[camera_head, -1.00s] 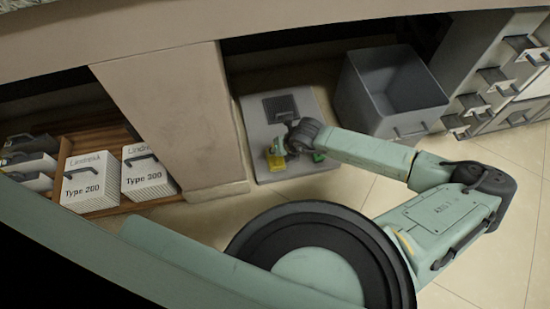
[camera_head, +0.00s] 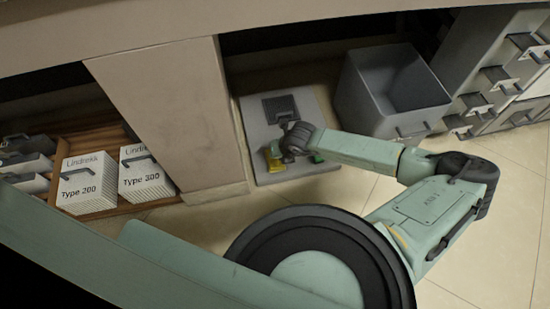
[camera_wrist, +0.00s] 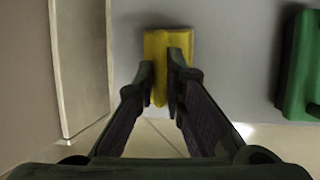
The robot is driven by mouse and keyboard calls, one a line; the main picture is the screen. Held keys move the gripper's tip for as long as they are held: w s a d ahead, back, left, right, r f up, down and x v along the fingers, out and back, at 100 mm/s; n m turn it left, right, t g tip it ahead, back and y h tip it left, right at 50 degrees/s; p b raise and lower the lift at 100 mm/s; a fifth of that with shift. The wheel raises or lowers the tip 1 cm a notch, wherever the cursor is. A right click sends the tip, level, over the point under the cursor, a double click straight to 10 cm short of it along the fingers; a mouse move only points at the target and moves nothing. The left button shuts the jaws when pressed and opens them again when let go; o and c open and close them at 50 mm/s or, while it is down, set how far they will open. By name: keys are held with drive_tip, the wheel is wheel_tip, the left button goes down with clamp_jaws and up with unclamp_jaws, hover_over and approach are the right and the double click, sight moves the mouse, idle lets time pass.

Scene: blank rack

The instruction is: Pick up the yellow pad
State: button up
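The yellow pad (camera_wrist: 168,42) is in the upper middle of the wrist view, beyond and between my fingertips. My gripper (camera_wrist: 161,80) has its two dark fingers drawn close together, with a narrow yellow part of the pad between them. The fingers appear to press on both sides of it, and they hide some of its face. In the head view the yellow pad (camera_head: 273,160) shows at the left of my wrist, over the front of a grey platform (camera_head: 315,112). Whether it touches the platform cannot be told.
A green object (camera_wrist: 302,65) lies to the right in the wrist view. A pale upright panel (camera_wrist: 82,60) stands close on the left. A grey bin (camera_head: 372,105) stands right of the platform. A beige pillar (camera_head: 170,115) is at its left, with white boxes (camera_head: 88,185) beyond.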

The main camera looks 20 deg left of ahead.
clamp_jaws()
idle(0.3)
wheel_tip(320, 180, up, 10)
drive_tip(key=p, duration=0.3)
drive_tip(key=shift+o, duration=0.4)
unclamp_jaws()
clamp_jaws()
